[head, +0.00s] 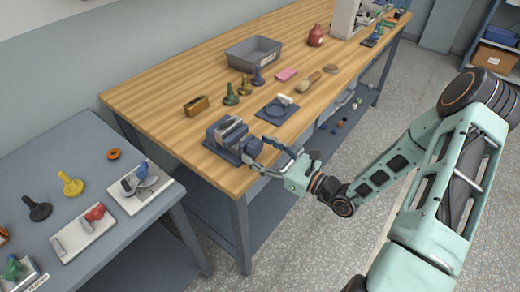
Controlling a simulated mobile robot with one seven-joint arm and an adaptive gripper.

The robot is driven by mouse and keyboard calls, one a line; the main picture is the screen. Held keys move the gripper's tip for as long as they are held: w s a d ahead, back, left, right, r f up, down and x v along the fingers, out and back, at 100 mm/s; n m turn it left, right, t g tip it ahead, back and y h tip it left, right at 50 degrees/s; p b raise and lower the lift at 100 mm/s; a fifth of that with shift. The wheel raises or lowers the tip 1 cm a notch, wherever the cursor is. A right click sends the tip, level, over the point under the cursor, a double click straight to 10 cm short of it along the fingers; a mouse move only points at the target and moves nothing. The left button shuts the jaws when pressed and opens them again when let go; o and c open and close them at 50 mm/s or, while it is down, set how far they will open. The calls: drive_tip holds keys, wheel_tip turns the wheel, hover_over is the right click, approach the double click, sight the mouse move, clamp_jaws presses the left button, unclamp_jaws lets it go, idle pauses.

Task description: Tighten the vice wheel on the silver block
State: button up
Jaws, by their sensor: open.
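A blue-grey vice (222,136) stands on a dark base plate near the front edge of the wooden bench. A silver block (233,128) appears to sit between its jaws; it is too small to see how firmly it is held. A dark round part at the vice's right end (253,145) may be the wheel, but I cannot make it out clearly. My gripper (258,153) is open, just right of the vice, with its fingers pointing left toward that end. I cannot tell whether the fingers touch it.
A lower grey table (75,165) with fixtures stands at left.

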drive_tip(key=shift+c, duration=0.2)
drive_tip(key=c, duration=1.1)
drive_tip(key=m+p, duration=0.2)
drive_tip(key=m, duration=0.1)
drive_tip(key=shift+r+m, duration=0.15)
drive_tip(key=shift+m, duration=0.15)
drive_tip(key=shift+m+p, duration=1)
drive_tip(key=shift+m, duration=0.7)
drive_tip(key=shift+f, duration=0.2)
